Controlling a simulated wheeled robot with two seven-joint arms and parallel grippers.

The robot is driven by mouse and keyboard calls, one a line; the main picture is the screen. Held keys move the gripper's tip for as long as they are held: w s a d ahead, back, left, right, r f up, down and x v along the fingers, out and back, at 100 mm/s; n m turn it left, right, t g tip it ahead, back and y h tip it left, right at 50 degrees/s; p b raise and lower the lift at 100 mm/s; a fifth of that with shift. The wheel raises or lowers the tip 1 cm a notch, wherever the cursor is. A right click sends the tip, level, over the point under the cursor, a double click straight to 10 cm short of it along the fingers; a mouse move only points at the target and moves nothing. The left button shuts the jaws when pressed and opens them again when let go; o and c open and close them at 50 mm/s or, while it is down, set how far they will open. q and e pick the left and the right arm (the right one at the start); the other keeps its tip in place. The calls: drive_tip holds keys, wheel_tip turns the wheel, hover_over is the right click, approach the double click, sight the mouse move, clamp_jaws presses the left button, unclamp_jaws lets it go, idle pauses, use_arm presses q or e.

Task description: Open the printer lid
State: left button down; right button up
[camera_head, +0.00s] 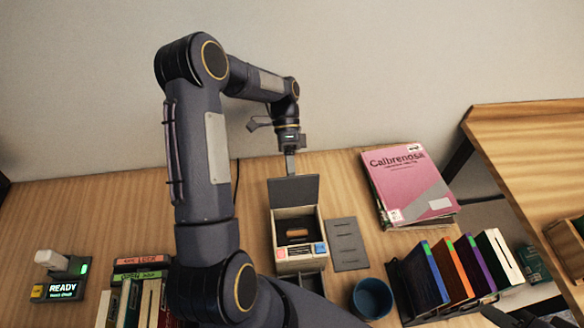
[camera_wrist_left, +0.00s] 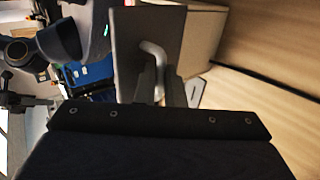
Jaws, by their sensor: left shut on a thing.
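The printer (camera_head: 298,258) is a small light box with a dark inside, a red and a blue button on its front, standing mid-table in the head view. Its dark grey lid (camera_head: 293,190) stands raised at the back edge, and the opening shows. My left gripper (camera_head: 290,163) is at the top of the lid, reaching from behind and above. In the left wrist view the lid (camera_wrist_left: 135,45) has a pale curved handle (camera_wrist_left: 153,62), and the gripper's fingers are shut on it. The fingertips are partly hidden.
A grey slotted plate (camera_head: 347,244) lies right of the printer. A blue mug (camera_head: 372,298) and a book rack (camera_head: 408,290) stand in front right. A pink magazine (camera_head: 407,183) lies behind. A READY display (camera_head: 63,290) and books (camera_head: 135,300) are at left.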

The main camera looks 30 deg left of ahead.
sight(293, 188)
drive_tip(key=shift+f, duration=0.1)
idle(0.4)
drive_tip(key=shift+w, duration=0.2)
drive_tip(key=c, duration=0.4)
drive_tip(key=w+a+g, duration=0.1)
drive_tip(key=w, duration=0.1)
drive_tip(key=w+a+r+n, duration=0.1)
drive_tip(key=w+a, duration=0.1)
drive_tip(key=w, duration=0.1)
drive_tip(key=w+a+g+y, duration=0.1)
drive_tip(key=w, duration=0.2)
drive_tip(key=shift+w+a+r+n+g, duration=0.2)
drive_tip(key=shift+a+r+n+g, duration=0.1)
drive_tip(key=shift+n, duration=0.1)
clamp_jaws()
drive_tip(key=w+a+f+n+g+y, duration=0.1)
drive_tip(key=w+a+f+g+y, duration=0.2)
drive_tip(key=w+a+f, duration=0.55)
drive_tip(key=w+a+f+n+g+y, duration=0.1)
drive_tip(key=w+a+g+y, duration=0.3)
drive_tip(key=a, duration=0.9)
drive_tip(key=w+a+f+m+g+y, duration=0.2)
drive_tip(key=w+a+f+y, duration=0.1)
drive_tip(key=a+f, duration=0.65)
drive_tip(key=s+a+r, duration=0.1)
drive_tip(key=s+a, duration=0.5)
drive_tip(key=a, duration=0.2)
drive_tip(key=shift+s+a+r+y, duration=0.15)
drive_tip(key=shift+a+r+y, duration=0.05)
drive_tip(key=shift+a+y, duration=0.15)
